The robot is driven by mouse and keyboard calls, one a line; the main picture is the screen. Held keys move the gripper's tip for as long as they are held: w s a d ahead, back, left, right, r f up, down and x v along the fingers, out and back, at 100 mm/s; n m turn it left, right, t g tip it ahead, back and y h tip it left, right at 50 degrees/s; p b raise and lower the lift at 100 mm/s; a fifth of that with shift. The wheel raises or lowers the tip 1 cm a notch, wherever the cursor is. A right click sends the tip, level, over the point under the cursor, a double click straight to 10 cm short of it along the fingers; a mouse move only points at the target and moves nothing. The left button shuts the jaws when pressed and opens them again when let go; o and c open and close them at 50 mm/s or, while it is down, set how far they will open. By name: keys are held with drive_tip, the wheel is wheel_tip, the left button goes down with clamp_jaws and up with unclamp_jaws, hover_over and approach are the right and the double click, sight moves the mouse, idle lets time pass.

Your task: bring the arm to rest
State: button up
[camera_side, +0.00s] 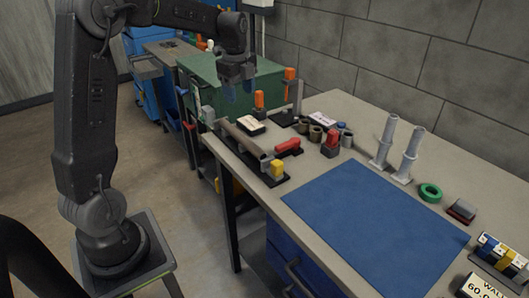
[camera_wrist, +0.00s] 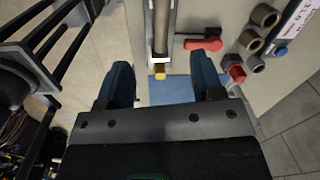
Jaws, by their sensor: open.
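My gripper (camera_side: 239,88) hangs from the raised arm at the back left of the workbench, above its far end and in front of the green cabinet. Its blue-tipped fingers point down. In the wrist view my gripper (camera_wrist: 165,85) has its two dark fingers wide apart, with nothing between them. The gripper touches neither.
A blue mat (camera_side: 365,225) lies bare on the bench. A red-handled clamp (camera_side: 288,147), several dark rings (camera_side: 315,132), two grey posts (camera_side: 408,155) and a green tape roll (camera_side: 430,192) stand around it. A green cabinet (camera_side: 205,70) is behind; a block wall runs along the right.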

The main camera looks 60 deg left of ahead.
drive_tip(key=s+d+r+n+t, duration=0.2)
drive_tip(key=s+d+n+t, duration=0.2)
drive_tip(key=s+d+n, duration=1.1)
drive_tip(key=s+d, duration=0.5)
drive_tip(key=d, duration=0.1)
drive_tip(key=shift+s+d+n+t, duration=0.25)
drive_tip(key=shift+s+n+t, duration=0.05)
drive_tip(key=shift+s+t, duration=0.1)
